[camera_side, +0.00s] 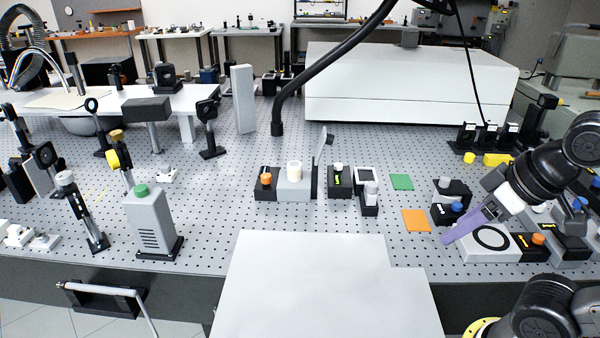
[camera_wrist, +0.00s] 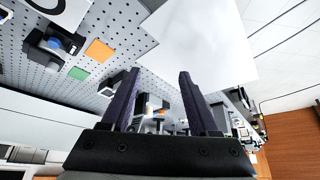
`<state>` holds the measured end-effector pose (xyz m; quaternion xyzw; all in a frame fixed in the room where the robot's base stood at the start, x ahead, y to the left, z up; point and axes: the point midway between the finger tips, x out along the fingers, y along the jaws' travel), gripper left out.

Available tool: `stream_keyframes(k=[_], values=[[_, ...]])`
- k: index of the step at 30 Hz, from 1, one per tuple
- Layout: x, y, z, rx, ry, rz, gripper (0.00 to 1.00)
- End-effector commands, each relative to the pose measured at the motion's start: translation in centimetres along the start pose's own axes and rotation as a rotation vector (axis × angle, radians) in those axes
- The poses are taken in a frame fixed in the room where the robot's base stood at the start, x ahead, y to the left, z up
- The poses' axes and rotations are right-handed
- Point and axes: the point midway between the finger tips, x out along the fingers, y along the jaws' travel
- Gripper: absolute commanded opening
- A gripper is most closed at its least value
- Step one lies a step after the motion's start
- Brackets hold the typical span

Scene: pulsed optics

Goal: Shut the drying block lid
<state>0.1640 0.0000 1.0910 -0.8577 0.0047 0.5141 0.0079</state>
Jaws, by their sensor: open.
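A grey block (camera_side: 293,186) with a white round vial or cup (camera_side: 294,170) on top stands near the middle of the perforated table in the side view; it looks like the drying block. A thin pale plate, apparently its lid (camera_side: 320,147), stands raised and slightly tilted at the block's right side. In the wrist view my gripper (camera_wrist: 158,72) is open, with nothing held between the fingers. Small objects beyond the fingers are too small to tell apart.
A black holder with an orange cap (camera_side: 265,184) stands left of the block. Dark holders (camera_side: 340,182) stand right of it. Green (camera_side: 401,182) and orange (camera_side: 416,220) squares lie flat between block and gripper. A black hose (camera_side: 318,68) hangs above, behind the block.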

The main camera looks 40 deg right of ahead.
Motion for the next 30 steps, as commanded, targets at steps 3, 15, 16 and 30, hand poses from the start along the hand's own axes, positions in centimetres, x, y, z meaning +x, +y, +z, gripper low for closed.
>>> stream_keyframes(k=[3, 15, 16, 30], values=[[-0.1, -0.4, 0.4, 0.093, -0.022, -0.016, 0.38], [-3.2, -5.7, -6.8, 0.864, -0.237, -0.259, 0.00], [-3.2, -5.9, -7.7, 0.927, -0.262, -0.273, 0.00], [2.1, 3.5, -25.2, 1.936, -0.665, -0.551, 0.00]])
